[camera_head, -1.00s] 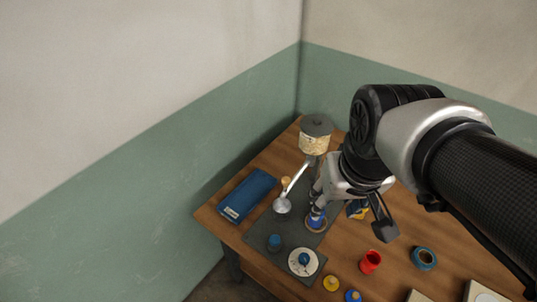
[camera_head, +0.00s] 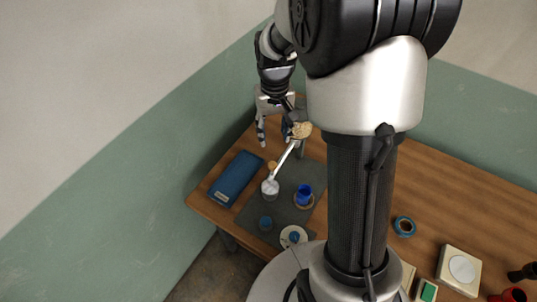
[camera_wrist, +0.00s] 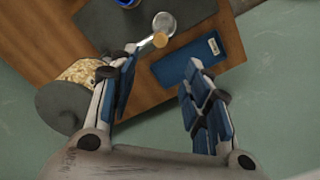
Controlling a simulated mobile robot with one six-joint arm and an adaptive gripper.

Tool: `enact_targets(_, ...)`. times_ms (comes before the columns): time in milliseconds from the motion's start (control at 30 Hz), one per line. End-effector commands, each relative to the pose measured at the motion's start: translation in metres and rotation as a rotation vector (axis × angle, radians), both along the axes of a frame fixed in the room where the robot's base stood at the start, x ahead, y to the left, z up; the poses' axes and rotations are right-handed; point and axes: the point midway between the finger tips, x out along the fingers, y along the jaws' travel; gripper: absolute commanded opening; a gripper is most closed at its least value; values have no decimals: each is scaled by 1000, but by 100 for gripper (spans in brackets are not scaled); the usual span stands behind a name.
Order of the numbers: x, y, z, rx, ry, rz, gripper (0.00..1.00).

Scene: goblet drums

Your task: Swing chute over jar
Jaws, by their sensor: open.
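The pale chute (camera_head: 286,157) slopes from the grain hopper (camera_head: 302,131) down to a whitish spout end (camera_head: 270,187) over the grey mat. A small wooden knob (camera_head: 272,166) sits beside the chute; it also shows in the wrist view (camera_wrist: 160,40). The blue jar (camera_head: 304,192) stands upright on a round tan base, right of the spout end and apart from it. My gripper (camera_head: 274,137) is open and empty, above the table's far left side near the hopper. In the wrist view, the dark-lidded hopper (camera_wrist: 78,74) is beside my left finger, and the chute (camera_wrist: 145,44) lies beyond the fingertips.
A blue case (camera_head: 236,178) lies left of the mat (camera_head: 256,211). A small blue item (camera_head: 265,222) and a white disc with a blue knob (camera_head: 293,236) are at the mat's front. A blue ring (camera_head: 404,226) lies right of my arm. Walls stand close behind the table.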

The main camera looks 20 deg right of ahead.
Motion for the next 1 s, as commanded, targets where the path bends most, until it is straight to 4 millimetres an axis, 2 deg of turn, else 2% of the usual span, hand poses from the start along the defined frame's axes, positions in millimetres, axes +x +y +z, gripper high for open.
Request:
enact_targets(33,-1,0,-14,1,5,0,44)
enact_targets(100,-1,1,-30,1,5,1,44)
enact_targets(533,-1,1,-119,1,4,1,44)
enact_targets(733,-1,1,-140,0,2,1,44)
enact_targets(1000,0,0,-145,0,0,1,44)
